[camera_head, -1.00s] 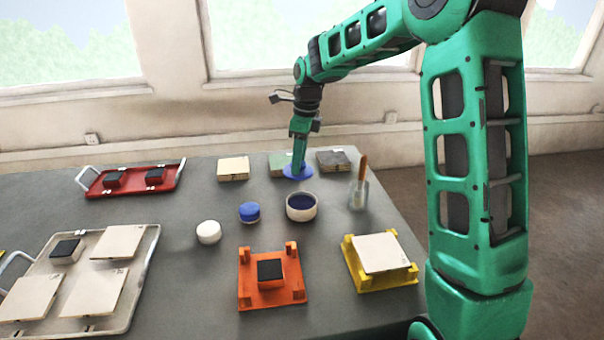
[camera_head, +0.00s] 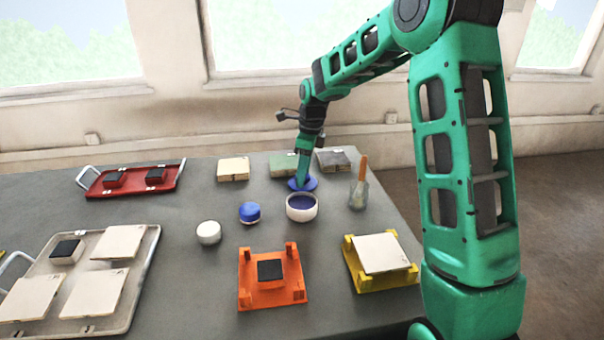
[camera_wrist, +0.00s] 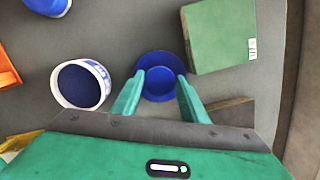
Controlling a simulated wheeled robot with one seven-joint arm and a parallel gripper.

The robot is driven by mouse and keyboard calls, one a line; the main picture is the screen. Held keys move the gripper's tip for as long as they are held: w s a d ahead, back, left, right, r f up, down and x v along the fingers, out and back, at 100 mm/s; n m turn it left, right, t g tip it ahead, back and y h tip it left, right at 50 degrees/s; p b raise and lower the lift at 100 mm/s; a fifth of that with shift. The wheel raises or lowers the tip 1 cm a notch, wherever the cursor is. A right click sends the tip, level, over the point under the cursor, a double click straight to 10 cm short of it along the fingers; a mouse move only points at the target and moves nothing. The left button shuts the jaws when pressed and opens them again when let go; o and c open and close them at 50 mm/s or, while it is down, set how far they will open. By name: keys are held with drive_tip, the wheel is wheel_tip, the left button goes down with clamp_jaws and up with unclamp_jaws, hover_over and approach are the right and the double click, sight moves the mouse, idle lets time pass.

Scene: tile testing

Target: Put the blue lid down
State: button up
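The blue lid (camera_head: 311,184) is a flat round disc with a raised knob. In the wrist view the lid (camera_wrist: 160,58) lies between and beyond my fingertips. My gripper (camera_head: 301,181) is above the lid, with its fingers (camera_wrist: 159,76) on both sides of the knob, shut on it. The lid is just behind the white tub with dark blue contents (camera_head: 302,206). The tub (camera_wrist: 80,86) is left of the lid in the wrist view. Whether the lid touches the table cannot be told.
A green block (camera_head: 282,165) and a dark grey block (camera_head: 333,161) stand behind the lid. A glass with a wooden-handled tool (camera_head: 358,196) is right of the tub. A blue-capped jar (camera_head: 249,212) and a white round piece (camera_head: 208,233) are to its left.

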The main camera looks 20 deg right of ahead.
sight(308, 176)
drive_tip(key=shift+o, duration=1.2)
wheel_tip(308, 176, up, 12)
drive_tip(key=d, duration=0.1)
drive_tip(key=shift+s, duration=0.35)
drive_tip(key=shift+d, duration=0.1)
